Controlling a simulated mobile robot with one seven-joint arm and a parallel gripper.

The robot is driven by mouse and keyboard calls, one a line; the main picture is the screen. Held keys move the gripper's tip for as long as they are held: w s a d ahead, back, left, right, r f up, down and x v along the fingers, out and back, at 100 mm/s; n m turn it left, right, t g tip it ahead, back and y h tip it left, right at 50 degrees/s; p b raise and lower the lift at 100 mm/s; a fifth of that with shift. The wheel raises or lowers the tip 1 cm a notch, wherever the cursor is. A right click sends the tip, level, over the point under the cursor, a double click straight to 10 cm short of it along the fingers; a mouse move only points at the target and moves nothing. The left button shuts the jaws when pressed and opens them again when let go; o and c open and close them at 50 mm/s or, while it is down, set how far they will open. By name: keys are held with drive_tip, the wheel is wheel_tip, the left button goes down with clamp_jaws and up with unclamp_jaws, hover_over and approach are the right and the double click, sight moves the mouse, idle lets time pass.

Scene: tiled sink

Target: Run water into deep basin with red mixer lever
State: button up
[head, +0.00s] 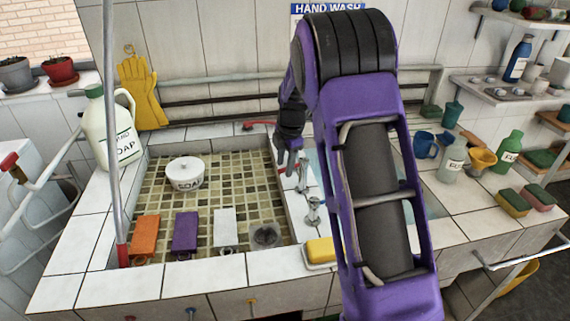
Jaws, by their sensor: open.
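A red curved bar (259,123), seemingly the mixer lever, shows at the back edge of the left basin, left of my arm. The left basin (160,212) is lined with mosaic tile. A second, pale blue basin (428,203) lies right of the divider, mostly hidden behind my arm, so I cannot compare their depths. My gripper (291,164) is open, small and dark, pointing down over the tiled divider. A small red patch shows by its fingertips; I cannot tell whether they touch it. Metal taps (313,211) stand just in front. I see no running water.
A soap jug (110,130) stands at left. A yellow sponge (321,250), bottles and cups (425,145) crowd the counter.

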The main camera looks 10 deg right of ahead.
drive_tip(key=shift+f, duration=0.1)
clamp_jaws()
idle(1.4)
